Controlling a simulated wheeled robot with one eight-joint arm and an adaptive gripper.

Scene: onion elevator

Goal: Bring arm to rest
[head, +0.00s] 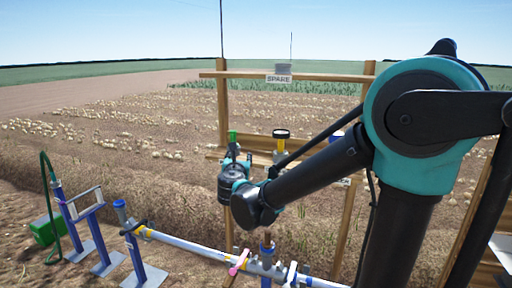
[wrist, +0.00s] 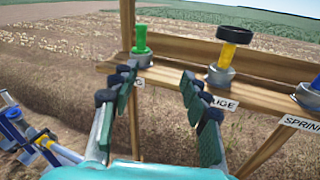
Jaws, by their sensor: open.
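My gripper (wrist: 158,88) is open and empty in the wrist view, its two dark padded fingers spread wide. It faces a wooden rack shelf (wrist: 182,72) that holds a green-topped part (wrist: 141,42) and a yellow part with a black cap (wrist: 230,47), each in a grey holder. The green part appears between and beyond the fingers; I see no contact. In the head view, my arm (head: 315,170) reaches from the right down to the left, in front of the rack, and its end hides part of the shelf.
A pipe (head: 190,244) with a pink-handled valve (head: 239,262) runs low across the front. The rack's upper board (head: 340,77) carries a SPARE sign (head: 279,79). Blue stands (head: 88,225) and a green box (head: 46,229) are at left. An onion field lies behind.

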